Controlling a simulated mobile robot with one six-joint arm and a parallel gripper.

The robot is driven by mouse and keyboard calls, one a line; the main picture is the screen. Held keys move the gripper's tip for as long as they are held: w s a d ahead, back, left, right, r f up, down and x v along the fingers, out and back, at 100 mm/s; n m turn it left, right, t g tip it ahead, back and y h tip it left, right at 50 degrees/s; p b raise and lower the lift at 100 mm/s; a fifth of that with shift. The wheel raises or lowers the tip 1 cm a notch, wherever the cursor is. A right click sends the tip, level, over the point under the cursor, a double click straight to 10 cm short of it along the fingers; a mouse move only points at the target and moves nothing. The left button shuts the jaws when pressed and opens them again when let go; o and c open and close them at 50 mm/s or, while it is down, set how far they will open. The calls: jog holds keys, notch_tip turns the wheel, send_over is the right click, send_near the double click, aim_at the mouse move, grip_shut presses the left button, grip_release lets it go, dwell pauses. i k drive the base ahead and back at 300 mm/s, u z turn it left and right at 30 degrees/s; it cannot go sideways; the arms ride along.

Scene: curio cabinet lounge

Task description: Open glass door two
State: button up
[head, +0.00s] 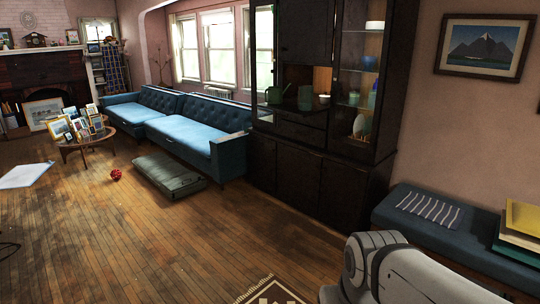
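The dark wood curio cabinet (312,187) stands against the wall right of centre. Its tall right glass section (358,85) shows shelves with green and pale vases and jars inside. A narrower left glass section (264,62) shows at its other side. Both look shut, though the glass is hard to make out. I see no label telling which is glass door two. A pale grey link of my arm fills the bottom right corner, well in front of the cabinet. My gripper is not in view.
A blue bench (402,216) with a striped cloth stands right of the cabinet. Blue sofas (190,118) run to its left, with a grey-green case (168,175) on the floor before them. A red ball (115,175) lies farther left.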

aim_at(390, 6)
jog(key=z, duration=0.25)
jog(key=i, duration=2)
jog(key=z, duration=0.25)
jog(key=i, duration=2.5)
jog(key=u, duration=0.15)
